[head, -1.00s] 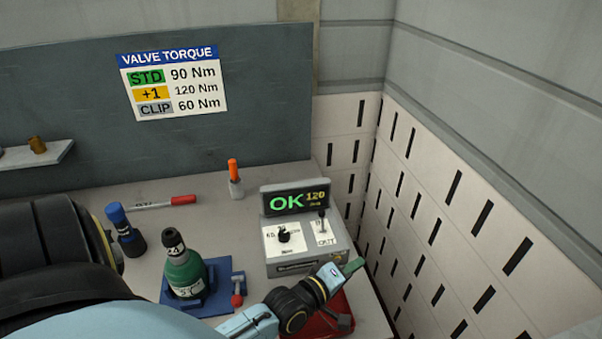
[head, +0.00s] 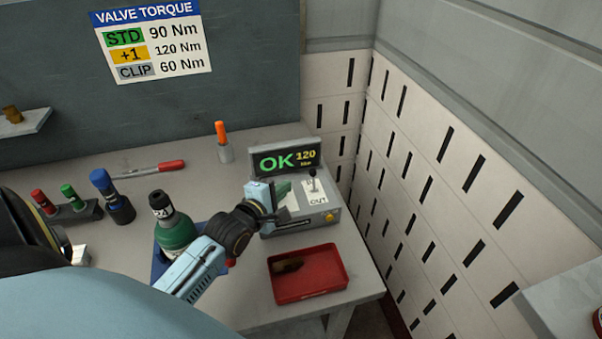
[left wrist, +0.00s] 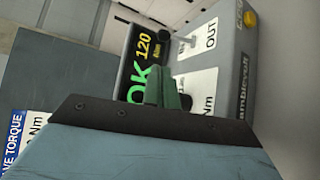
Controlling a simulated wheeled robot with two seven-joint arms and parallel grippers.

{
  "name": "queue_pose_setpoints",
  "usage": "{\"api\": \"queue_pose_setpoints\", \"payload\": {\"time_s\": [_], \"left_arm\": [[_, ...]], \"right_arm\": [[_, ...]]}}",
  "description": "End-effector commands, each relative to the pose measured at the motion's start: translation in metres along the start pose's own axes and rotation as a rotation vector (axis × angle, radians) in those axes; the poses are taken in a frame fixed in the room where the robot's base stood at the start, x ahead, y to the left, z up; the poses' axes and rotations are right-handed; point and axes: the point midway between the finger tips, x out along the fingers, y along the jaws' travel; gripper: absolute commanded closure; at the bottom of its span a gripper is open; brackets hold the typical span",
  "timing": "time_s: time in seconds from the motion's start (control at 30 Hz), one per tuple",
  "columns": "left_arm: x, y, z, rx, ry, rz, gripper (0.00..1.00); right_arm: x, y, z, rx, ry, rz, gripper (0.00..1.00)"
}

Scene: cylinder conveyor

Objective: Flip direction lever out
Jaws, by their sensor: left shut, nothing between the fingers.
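The control box (head: 330,217) stands on the bench, its display (head: 285,162) reading OK 120 Nm. The direction lever (head: 312,181) is a small ball-topped stick on a white plate with an OUT label at its near end. It points up in the head view; which way it is set I cannot tell. It also shows in the left wrist view (left wrist: 187,40). My left gripper (head: 284,189) is over the left part of the box, left of the lever and apart from it. Its green fingers are shut and empty (left wrist: 165,88). They hide the dial. My right gripper is not in view.
A red tray (head: 308,292) with a brown piece in it sits in front of the box. A green bottle (head: 174,232) stands left of my forearm. An orange-topped tool (head: 222,140) stands behind. A slotted wall (head: 440,190) rises to the right.

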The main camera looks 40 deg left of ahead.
Motion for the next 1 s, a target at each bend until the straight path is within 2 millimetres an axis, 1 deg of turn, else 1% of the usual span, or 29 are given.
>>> {"api": "queue_pose_setpoints", "payload": {"time_s": [0.3, 0.5, 0.7, 1.0], "left_arm": [[0.055, 0.002, 0.001, 0.002, -0.001, 0.003, 1.00], [0.080, 0.001, 0.001, 0.002, -0.001, 0.002, 1.00], [0.090, 0.001, 0.001, 0.003, -0.001, 0.001, 1.00], [0.090, 0.001, 0.001, 0.002, -0.001, 0.001, 1.00]], "right_arm": [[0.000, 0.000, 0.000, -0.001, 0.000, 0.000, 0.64], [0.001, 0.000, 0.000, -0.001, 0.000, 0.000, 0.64], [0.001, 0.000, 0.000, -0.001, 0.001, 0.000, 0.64], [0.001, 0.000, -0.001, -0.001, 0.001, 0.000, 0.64]]}}
